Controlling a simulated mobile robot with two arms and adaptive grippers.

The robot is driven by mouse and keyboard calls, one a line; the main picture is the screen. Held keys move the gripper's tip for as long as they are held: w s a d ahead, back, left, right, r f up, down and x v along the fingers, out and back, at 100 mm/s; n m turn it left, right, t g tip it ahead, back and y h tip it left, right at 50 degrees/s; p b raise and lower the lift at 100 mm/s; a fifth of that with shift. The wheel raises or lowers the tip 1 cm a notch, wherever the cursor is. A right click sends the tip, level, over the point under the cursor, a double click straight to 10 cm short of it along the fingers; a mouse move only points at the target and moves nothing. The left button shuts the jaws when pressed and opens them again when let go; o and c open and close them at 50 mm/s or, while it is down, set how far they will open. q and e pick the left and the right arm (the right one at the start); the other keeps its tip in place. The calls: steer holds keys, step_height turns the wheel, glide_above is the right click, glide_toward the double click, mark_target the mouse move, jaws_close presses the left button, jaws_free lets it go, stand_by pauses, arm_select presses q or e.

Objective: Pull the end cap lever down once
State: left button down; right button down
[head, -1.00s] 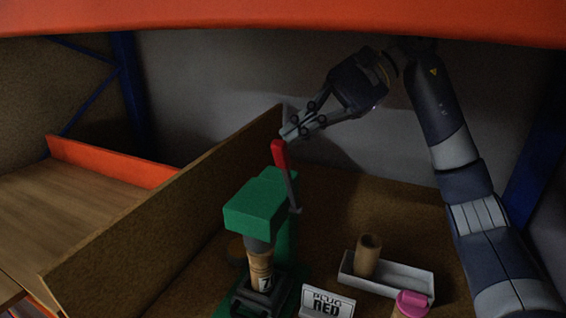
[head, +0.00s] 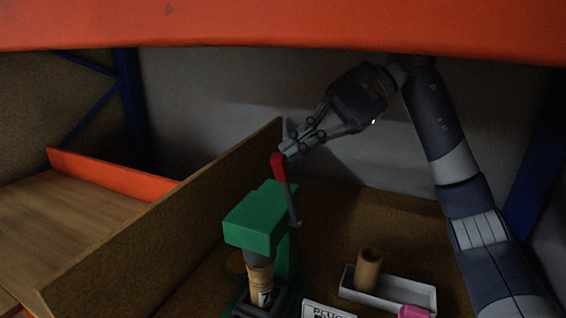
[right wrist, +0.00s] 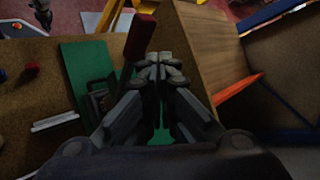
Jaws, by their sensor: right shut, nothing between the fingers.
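The end cap lever (head: 281,170) has a red grip on a grey rod and stands up at the side of a green press (head: 254,222). A brown tube (head: 259,275) stands upright under the press head. My right gripper (head: 286,151) is shut and empty, with its fingertips just above the top of the red grip; I cannot tell whether they touch. In the right wrist view the red grip (right wrist: 140,36) is just left of the shut fingertips (right wrist: 158,62).
A white tray (head: 415,292) with a brown tube (head: 367,268) stands right of the press, with a pink cap (head: 414,311) at its front. A sign (head: 325,310) is partly cut off. A brown partition (head: 165,225) runs left of the press. An orange beam (head: 290,28) crosses above.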

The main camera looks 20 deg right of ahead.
steer(key=shift+s+a+f, duration=0.1)
stand_by(0.5)
steer(key=shift+s+a+b, duration=0.2)
steer(key=shift+b, duration=0.1)
